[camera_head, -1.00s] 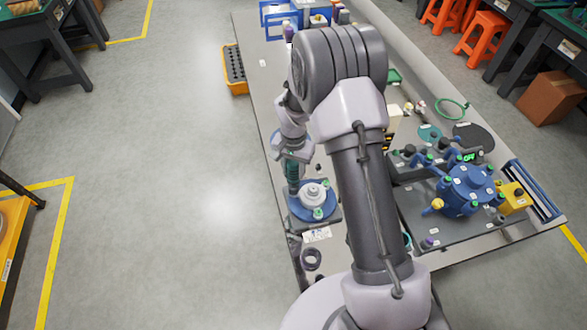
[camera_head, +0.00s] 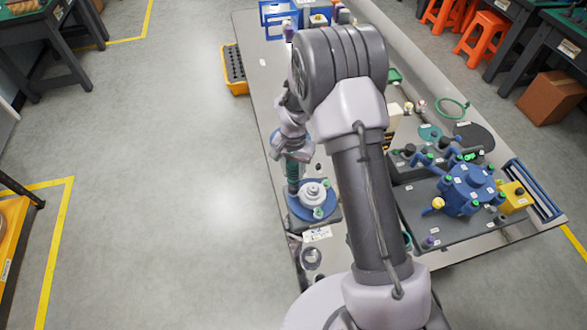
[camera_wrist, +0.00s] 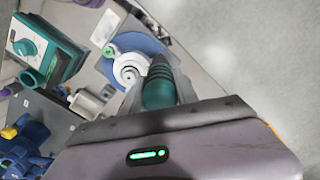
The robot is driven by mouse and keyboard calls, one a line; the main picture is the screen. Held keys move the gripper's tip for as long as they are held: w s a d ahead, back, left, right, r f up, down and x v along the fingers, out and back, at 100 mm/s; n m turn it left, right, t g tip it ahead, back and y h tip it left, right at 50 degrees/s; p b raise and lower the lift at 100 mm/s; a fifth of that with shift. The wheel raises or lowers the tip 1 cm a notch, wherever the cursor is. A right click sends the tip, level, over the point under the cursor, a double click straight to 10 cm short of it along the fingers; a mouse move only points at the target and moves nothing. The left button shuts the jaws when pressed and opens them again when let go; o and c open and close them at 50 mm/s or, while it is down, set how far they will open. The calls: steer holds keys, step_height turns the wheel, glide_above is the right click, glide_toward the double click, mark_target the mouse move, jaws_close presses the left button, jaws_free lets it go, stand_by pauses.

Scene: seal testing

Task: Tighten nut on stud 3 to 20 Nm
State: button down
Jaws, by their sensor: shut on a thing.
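A blue round flange (camera_head: 301,211) with a white stepped hub (camera_head: 313,194) sits on a dark base near the bench's left edge. It also shows in the wrist view (camera_wrist: 150,46), with a green-capped stud (camera_wrist: 112,50) on its rim. Another green cap (camera_head: 318,212) is at the flange's front. My gripper (camera_head: 296,155) is shut on a teal-handled tool (camera_wrist: 158,88), which stands over the left side of the flange in the head view (camera_head: 292,173). The tool's tip is hidden, so I cannot tell whether it touches a nut. I cannot read the stud numbers.
A blue vessel (camera_head: 470,188) with several green-capped posts stands on a grey plate to the right. A teal instrument box (camera_wrist: 42,52) shows at left in the wrist view. A ring (camera_head: 312,258) lies in front of the flange. A yellow tray (camera_head: 238,85) hangs at the bench's left edge.

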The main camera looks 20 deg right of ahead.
steer(key=shift+r+p, duration=1.5)
steer(key=shift+r, duration=1.05)
steer(key=shift+f, duration=0.1)
